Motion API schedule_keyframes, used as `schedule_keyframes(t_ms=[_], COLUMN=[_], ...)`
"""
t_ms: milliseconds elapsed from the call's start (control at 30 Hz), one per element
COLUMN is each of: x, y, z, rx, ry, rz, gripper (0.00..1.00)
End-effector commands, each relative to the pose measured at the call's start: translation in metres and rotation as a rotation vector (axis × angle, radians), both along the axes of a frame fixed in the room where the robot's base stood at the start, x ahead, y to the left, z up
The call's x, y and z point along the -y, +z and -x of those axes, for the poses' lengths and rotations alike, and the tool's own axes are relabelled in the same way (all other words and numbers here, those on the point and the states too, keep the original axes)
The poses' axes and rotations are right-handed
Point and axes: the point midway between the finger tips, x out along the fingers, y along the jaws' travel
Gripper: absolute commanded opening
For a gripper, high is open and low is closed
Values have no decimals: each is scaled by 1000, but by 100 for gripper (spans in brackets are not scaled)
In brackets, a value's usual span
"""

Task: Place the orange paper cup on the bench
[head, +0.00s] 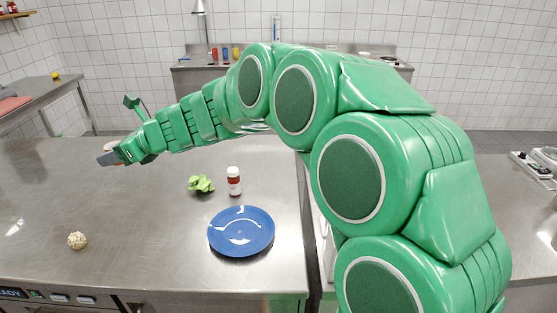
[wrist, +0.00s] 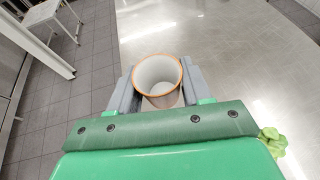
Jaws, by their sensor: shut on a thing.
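The paper cup (wrist: 158,74) has an orange rim and a pale inside, and it stands open end up between the fingers of my gripper (wrist: 158,90) in the wrist view. The gripper is shut on it. In the head view my gripper (head: 108,158) is at the far left of the steel bench (head: 130,210), and only a pale bit of the cup (head: 110,147) shows behind it. The cup is near the bench's edge in the wrist view. I cannot tell whether its base touches the bench top; its lower part is hidden.
On the bench are a blue plate (head: 241,231), a bottle with a white cap (head: 234,181), a crumpled green leafy thing (head: 201,184) and a small pale ball (head: 77,240). The bench top between the ball and my gripper is clear. Tiled floor (wrist: 75,85) lies beyond the edge.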

Motion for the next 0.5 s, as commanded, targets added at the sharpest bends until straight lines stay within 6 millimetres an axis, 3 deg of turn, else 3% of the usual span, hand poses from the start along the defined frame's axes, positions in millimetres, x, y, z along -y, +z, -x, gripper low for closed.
schedule_keyframes(t_ms=[500], x=[132], y=[0], z=[-79], rx=[4], ry=[-148], rz=[3], gripper=[18])
